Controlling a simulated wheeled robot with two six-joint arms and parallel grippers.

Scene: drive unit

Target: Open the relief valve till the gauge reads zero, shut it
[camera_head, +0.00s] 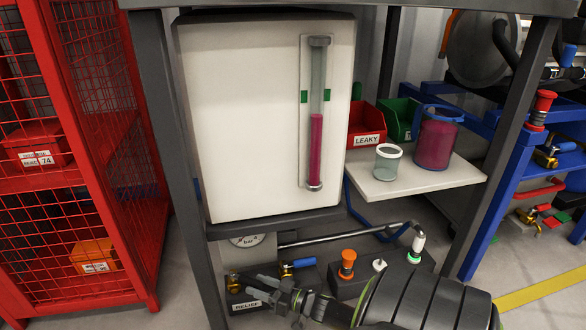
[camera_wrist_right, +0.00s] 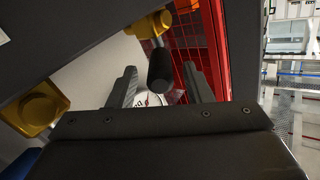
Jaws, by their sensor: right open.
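The relief valve (camera_head: 233,284) is a small brass valve above the RELIEF label (camera_head: 247,305) at the bottom of the bench. In the right wrist view its brass body (camera_wrist_right: 150,24) carries a black handle (camera_wrist_right: 160,72). My right gripper (camera_head: 262,289) reaches in from the lower right. It is open, with a finger on either side of the black handle in the wrist view (camera_wrist_right: 158,84); contact cannot be told. The gauge (camera_head: 248,240) is a white dial marked bar, its upper part hidden by the shelf edge; its needle is not readable. My left gripper is out of view.
A blue-handled brass valve (camera_head: 297,266) sits just right of the relief valve. An orange knob (camera_head: 347,262) and a white-tipped fitting (camera_head: 418,243) stand farther right. A white panel with a red-filled tube (camera_head: 315,150) is above. A red mesh cage (camera_head: 110,130) stands left.

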